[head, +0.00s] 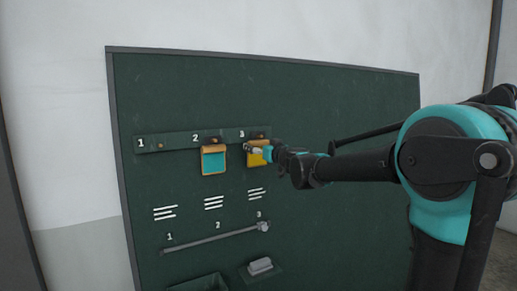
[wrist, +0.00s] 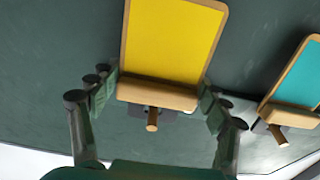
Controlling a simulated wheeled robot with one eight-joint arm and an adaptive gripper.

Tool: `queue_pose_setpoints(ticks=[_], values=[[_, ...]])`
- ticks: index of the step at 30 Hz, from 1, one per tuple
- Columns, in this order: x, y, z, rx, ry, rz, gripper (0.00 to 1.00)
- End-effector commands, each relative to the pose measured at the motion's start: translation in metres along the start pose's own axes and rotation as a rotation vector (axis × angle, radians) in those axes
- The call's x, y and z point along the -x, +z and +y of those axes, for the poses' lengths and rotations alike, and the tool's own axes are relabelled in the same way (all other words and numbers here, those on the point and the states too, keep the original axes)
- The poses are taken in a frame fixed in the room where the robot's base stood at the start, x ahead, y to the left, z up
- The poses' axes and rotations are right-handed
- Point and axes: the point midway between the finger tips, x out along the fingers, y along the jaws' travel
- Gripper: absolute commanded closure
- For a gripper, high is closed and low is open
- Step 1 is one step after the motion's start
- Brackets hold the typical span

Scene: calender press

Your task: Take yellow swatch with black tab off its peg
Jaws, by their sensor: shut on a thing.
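The yellow swatch (head: 258,158) hangs under number 3 on the board's upper rail, its lower part showing past my gripper (head: 256,149) in the head view. In the wrist view the yellow swatch (wrist: 168,40) has a wooden-coloured border and a thicker bar at its peg end. My gripper (wrist: 160,95) has a finger on each side of that bar and is shut on it. A wooden peg (wrist: 152,122) sticks out beside the bar, with a dark tab (wrist: 168,113) partly hidden behind it. The swatch is still at the peg.
A teal swatch (head: 213,162) with an orange border hangs at number 2, close beside. The peg at number 1 (head: 161,145) is bare. Lower on the green board (head: 330,220) are a grey rod (head: 215,238), a small ledge with a grey block (head: 260,265) and a tray.

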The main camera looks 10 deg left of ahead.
Motion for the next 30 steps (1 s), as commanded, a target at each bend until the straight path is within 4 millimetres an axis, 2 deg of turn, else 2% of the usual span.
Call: queue_pose_setpoints(ticks=[5, 11, 24, 30], values=[[0.011, -0.004, 0.001, 0.000, 0.001, 0.000, 0.53], [0.039, -0.003, 0.000, 0.000, 0.001, 0.000, 0.53], [0.131, -0.003, 0.001, 0.000, 0.002, 0.000, 0.53], [0.162, -0.003, 0.001, 0.000, 0.002, 0.000, 0.53]])
